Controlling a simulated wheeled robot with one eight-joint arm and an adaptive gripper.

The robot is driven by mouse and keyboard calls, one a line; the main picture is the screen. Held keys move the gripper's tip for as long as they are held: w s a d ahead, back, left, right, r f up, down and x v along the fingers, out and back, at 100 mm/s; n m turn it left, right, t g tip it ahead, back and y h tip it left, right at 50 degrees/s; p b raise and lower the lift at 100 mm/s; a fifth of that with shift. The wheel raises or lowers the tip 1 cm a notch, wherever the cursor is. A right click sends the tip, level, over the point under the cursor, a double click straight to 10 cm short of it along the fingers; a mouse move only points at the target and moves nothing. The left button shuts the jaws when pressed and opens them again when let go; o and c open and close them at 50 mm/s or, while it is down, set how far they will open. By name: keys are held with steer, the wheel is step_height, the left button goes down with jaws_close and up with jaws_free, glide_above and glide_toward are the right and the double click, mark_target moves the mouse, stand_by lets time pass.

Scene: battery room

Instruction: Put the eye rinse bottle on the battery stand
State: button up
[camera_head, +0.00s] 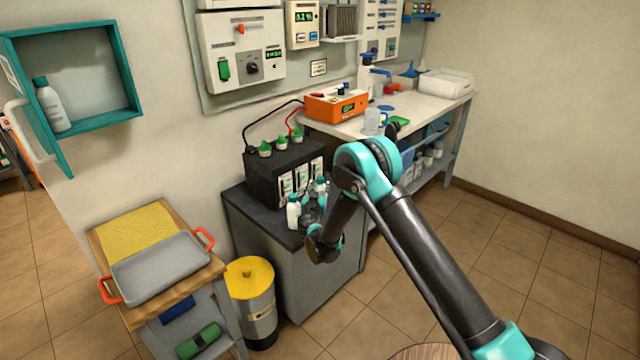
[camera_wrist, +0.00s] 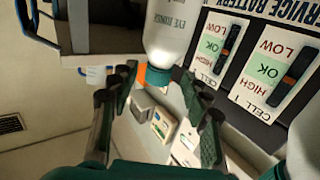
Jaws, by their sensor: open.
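The eye rinse bottle (camera_wrist: 172,35) is white with a teal cap; its label shows upside down in the wrist view. In the head view a white bottle (camera_head: 321,187), seemingly this one, stands upright in front of the battery, its lower part hidden by my gripper (camera_head: 313,207). The battery stand (camera_head: 262,216) is the dark-topped grey cabinet under the battery. In the wrist view my gripper (camera_wrist: 160,72) is open, with the bottle's cap end appearing between its fingertips. I cannot tell whether the fingers touch it, or whether its base touches the stand.
The black battery (camera_head: 284,172) fills the back. A teal wall cabinet (camera_head: 108,118) holds another white bottle (camera_head: 52,105). A yellow-lidded bin (camera_head: 250,300) stands at the left.

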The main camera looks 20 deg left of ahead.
steer(key=v, duration=0.8)
steer(key=w+d+r+m+g+h, duration=0.1)
steer(key=w+d+r+h, duration=0.15)
steer(key=d, duration=0.75)
steer(key=w+d+r+m+g+h, duration=0.15)
steer(key=d+r, duration=0.25)
steer(key=d, duration=0.6)
steer(key=w+d+r+g+h, duration=0.2)
steer(key=d+r+h, duration=0.1)
steer(key=d, duration=0.7)
steer(key=s+d+r+g, duration=0.15)
steer(key=s+d, duration=0.25)
steer(key=d, duration=0.4)
steer(key=s+d+r+g, duration=0.1)
steer(key=s+d+g, duration=0.1)
steer(key=s+d, duration=0.45)
steer(key=s+d+f+g+y, duration=0.1)
steer(key=s+d, duration=0.5)
steer(key=s, duration=0.6)
steer(key=s+d+f+g+y, duration=0.1)
steer(key=s+d+f+g, duration=0.2)
steer(key=s, duration=1)
steer(key=d+g, duration=0.1)
steer(key=d, duration=0.1)
steer(key=shift+d+f+y, duration=0.3)
steer(key=shift+d, duration=0.1)
